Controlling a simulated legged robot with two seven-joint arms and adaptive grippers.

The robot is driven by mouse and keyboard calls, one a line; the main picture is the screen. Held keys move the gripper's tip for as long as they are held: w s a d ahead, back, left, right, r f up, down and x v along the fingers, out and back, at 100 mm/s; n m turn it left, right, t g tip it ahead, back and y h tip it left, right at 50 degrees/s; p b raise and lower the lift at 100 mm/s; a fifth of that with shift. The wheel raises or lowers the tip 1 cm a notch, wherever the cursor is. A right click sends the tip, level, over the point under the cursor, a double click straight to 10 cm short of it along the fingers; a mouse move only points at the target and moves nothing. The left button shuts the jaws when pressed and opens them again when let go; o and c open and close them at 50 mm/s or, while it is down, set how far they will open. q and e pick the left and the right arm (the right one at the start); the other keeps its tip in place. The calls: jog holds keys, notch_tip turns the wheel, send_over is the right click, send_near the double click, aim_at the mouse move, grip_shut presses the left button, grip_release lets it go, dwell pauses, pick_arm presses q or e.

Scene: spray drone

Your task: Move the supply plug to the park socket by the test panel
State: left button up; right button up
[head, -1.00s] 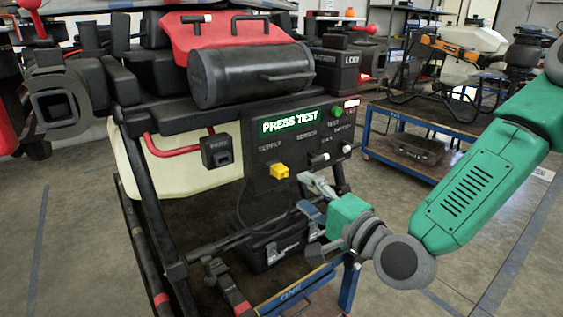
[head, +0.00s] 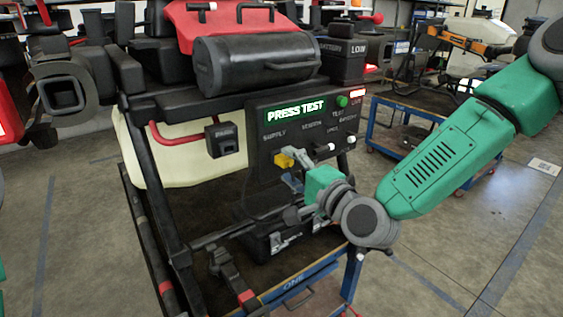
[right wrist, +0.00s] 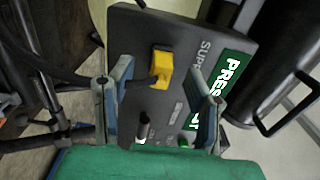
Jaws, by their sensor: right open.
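The yellow supply plug (head: 284,160) sits in the test panel (head: 262,183) under the SUPPLY label, with a dark cable hanging from it. The park socket (head: 222,140) is a black box marked PARK, left of the panel; its opening looks empty. My right gripper (head: 293,178) is just below and in front of the plug, its fingers apart. In the right wrist view the plug (right wrist: 161,68) shows beyond and between the open fingertips (right wrist: 162,85), and I see no contact. At the left edge of the head view only a sliver of green shows; my left gripper does not show.
The panel screen (head: 296,112) reads PRESS TEST, with a green button (head: 342,101) and small levers on its right side. A black cylinder (head: 258,63) is above the panel. A blue cart (head: 415,146) stands behind at right. Dark frame bars run below the park socket.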

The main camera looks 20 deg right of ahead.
aim_at(289, 163)
jog(key=shift+w+a, duration=0.2)
jog(key=shift+w, duration=0.5)
jog(key=shift+w+d, duration=0.1)
jog(key=shift+w, duration=0.2)
jog(key=shift+c, duration=0.4)
dwell(0.4)
grip_shut()
jog(key=shift+s, duration=0.15)
jog(key=shift+v, duration=2.85)
